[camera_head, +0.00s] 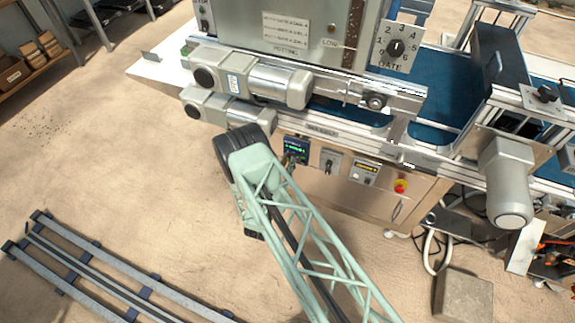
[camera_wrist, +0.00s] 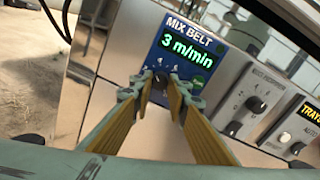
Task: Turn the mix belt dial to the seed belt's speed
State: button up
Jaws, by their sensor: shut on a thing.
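The mix belt panel (camera_wrist: 187,50) is blue, reads "MIX BELT" and shows "3 m/min" in green digits. Its small dark dial (camera_wrist: 160,80) sits below the display. My gripper (camera_wrist: 161,86) is shut on this dial, with its yellow-padded fingers on either side of it; the fingertips partly hide the dial. In the head view the panel (camera_head: 297,147) is small on the machine's front, and my arm reaches it from below. I cannot make out a seed belt speed reading in either view.
Right of the panel are a grey selector box (camera_head: 330,161), a tray counter (camera_head: 365,172) with a yellow label and a red emergency button (camera_head: 401,186). Two belt motors (camera_head: 265,82) jut out above my gripper. A gate dial (camera_head: 396,47) is higher up.

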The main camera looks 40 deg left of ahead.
dwell(0.4)
jog(key=o, duration=0.8)
jog(key=shift+o, duration=0.2)
jog(key=v, duration=1.2)
dwell(0.3)
